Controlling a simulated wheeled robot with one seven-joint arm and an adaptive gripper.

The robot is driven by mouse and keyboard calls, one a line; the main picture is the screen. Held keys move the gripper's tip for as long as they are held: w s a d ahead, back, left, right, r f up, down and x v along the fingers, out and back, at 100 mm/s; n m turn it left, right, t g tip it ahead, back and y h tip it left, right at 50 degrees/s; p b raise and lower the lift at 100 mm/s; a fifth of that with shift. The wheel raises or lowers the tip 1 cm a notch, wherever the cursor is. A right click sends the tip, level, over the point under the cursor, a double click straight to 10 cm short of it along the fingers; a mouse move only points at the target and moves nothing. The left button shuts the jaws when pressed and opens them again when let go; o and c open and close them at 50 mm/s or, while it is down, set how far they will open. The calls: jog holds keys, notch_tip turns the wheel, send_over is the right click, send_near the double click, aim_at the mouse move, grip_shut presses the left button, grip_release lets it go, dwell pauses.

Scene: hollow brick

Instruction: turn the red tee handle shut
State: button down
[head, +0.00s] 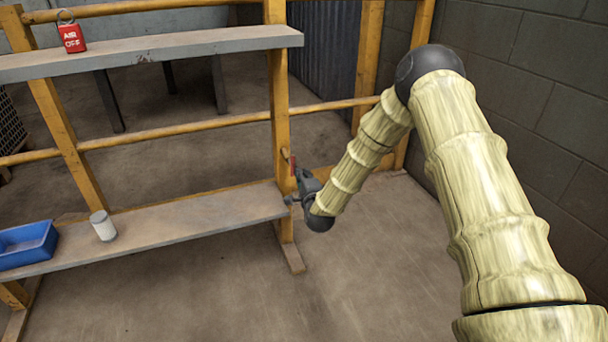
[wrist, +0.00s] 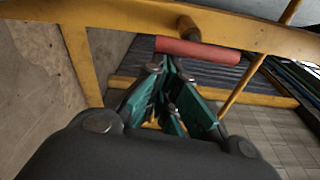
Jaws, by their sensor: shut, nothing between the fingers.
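The red tee handle (head: 293,165) is on the yellow post at the right end of the lower shelf. In the head view its bar looks upright, roughly along the post. In the wrist view the red bar (wrist: 200,52) lies across the top, in front of a brass-coloured stem (wrist: 188,27) on the yellow post. My gripper (head: 301,175) is just by the handle. In the wrist view its teal fingers (wrist: 167,62) are shut and empty, with the tips close to the left part of the bar. I cannot tell whether they touch it.
A red "AIR OFF" tag (head: 71,38) is at the upper shelf (head: 180,46). A white can (head: 103,226) and a blue bin (head: 28,244) stand on the lower shelf (head: 190,222). A block wall (head: 540,95) is on the right. The floor before the shelf is clear.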

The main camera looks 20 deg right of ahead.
jog(key=a+m+b, duration=0.2)
jog(key=m, duration=0.2)
jog(key=a+m+g+y+b, duration=0.1)
jog(key=m+b, duration=0.1)
jog(key=m, duration=0.3)
jog(key=a+m+y+b, duration=0.1)
jog(key=a+m+b, duration=0.1)
jog(key=m, duration=0.2)
jog(key=shift+s+a+f+m, duration=0.1)
jog(key=shift+a+f+m, duration=0.1)
jog(key=shift+a+m, duration=0.15)
dwell(0.8)
